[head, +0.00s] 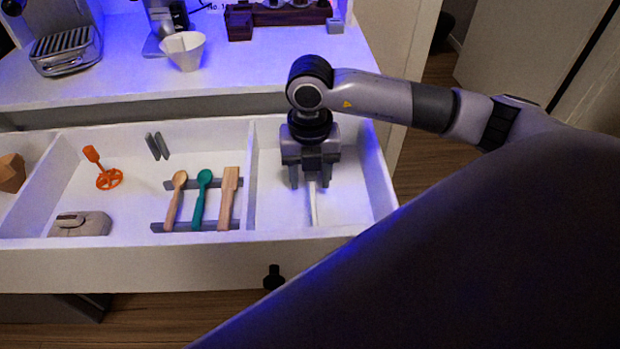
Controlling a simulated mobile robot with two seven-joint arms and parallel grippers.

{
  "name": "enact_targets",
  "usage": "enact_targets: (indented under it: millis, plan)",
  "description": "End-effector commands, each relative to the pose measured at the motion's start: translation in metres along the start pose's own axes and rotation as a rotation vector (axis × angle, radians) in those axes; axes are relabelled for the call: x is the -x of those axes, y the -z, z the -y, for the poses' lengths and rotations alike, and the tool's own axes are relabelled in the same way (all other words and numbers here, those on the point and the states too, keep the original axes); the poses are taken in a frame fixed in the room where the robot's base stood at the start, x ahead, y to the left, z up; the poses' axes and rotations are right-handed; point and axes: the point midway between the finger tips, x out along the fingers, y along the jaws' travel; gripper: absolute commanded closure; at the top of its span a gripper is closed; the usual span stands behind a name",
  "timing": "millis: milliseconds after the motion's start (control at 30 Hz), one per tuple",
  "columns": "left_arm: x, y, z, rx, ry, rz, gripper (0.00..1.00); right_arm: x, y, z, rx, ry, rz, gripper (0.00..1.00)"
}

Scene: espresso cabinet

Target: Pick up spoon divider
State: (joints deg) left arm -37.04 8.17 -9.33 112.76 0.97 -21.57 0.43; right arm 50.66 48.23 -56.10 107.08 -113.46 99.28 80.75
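My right gripper (311,182) points down into the right compartment of the open drawer. Its two fingers are apart. A thin white strip (314,208) shows between and in front of the fingers; it could be a loose divider, but I cannot tell for sure. No finger visibly presses on it. In the middle compartment, a grey rack (160,227) of two bars carries a wooden spoon (173,203), a green spoon (200,200) and a flat wooden utensil (228,200). Which part is the spoon divider is not clear. My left gripper is not in view.
The white drawer (150,266) has fixed walls between compartments. Its middle compartment also holds an orange tool (108,178), two grey strips (157,146) and a grey-beige object (80,224). A white cup (184,50) and a machine (66,52) stand on the counter behind.

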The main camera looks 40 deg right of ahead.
Motion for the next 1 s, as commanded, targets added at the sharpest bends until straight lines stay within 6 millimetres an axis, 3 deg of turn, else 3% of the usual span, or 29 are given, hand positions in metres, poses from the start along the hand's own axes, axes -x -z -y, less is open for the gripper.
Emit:
enact_targets:
  millis: [33,133,467,633,1000]
  plan:
    - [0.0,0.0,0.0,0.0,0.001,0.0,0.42,0.0,0.0,0.0,0.0,0.0,0.0,0.7]
    - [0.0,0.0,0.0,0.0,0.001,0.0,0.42,0.0,0.0,0.0,0.0,0.0,0.0,1.0]
    - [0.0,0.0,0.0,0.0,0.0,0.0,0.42,0.002,0.0,0.0,0.0,-0.001,0.0,1.0]
    - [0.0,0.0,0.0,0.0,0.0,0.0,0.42,0.013,0.0,-0.001,0.0,-0.003,0.0,1.0]
    - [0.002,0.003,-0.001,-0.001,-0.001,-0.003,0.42,0.078,-0.001,-0.001,0.0,-0.005,0.004,1.0]
